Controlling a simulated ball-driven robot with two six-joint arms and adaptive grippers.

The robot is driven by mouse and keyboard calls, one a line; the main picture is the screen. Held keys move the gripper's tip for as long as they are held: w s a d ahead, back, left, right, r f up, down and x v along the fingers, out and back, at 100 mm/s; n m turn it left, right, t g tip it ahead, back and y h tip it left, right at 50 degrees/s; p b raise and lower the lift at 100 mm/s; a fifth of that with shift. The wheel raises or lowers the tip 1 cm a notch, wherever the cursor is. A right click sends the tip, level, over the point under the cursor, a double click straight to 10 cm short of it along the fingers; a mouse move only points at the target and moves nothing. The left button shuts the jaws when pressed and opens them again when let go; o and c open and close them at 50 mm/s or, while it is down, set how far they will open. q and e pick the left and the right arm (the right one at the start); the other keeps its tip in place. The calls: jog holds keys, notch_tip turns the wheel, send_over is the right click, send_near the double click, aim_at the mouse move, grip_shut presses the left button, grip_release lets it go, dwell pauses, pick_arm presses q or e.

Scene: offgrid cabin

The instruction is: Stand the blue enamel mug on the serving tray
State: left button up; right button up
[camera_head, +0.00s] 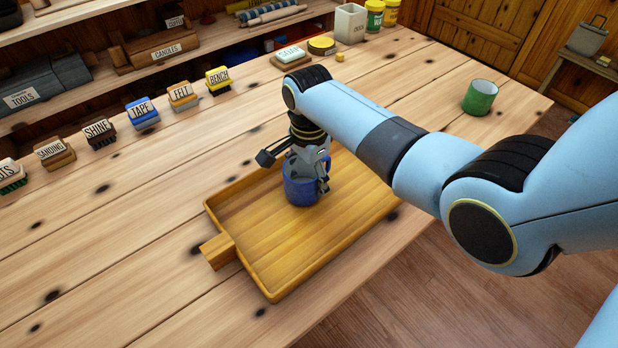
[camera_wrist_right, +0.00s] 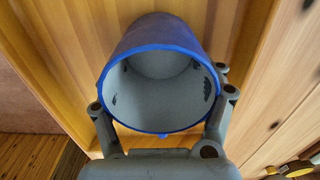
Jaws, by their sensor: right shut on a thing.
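The blue enamel mug (camera_head: 301,188) is upright at the wooden serving tray (camera_head: 262,262), over its middle. I cannot tell whether its base touches the tray floor. My right gripper (camera_head: 310,172) comes down from above and is shut on the mug. In the right wrist view the mug (camera_wrist_right: 160,35) shows its blue rim and pale grey inside, with the right gripper's fingers (camera_wrist_right: 160,125) on either side of it. The mug is empty. My left gripper is not in view.
A green mug (camera_head: 480,97) stands at the table's right end. Labelled brushes, such as the tape brush (camera_head: 142,113), line the table's back edge. A soap block (camera_head: 290,55) and a white pot (camera_head: 350,23) stand at the back. The table's left front is clear.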

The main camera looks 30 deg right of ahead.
jog(key=shift+f, duration=0.2)
jog(key=o, duration=1.3)
jog(key=shift+f, duration=0.15)
notch_tip(320, 180, up, 12)
jog(key=shift+r+p, duration=0.15)
jog(key=shift+p, duration=0.9)
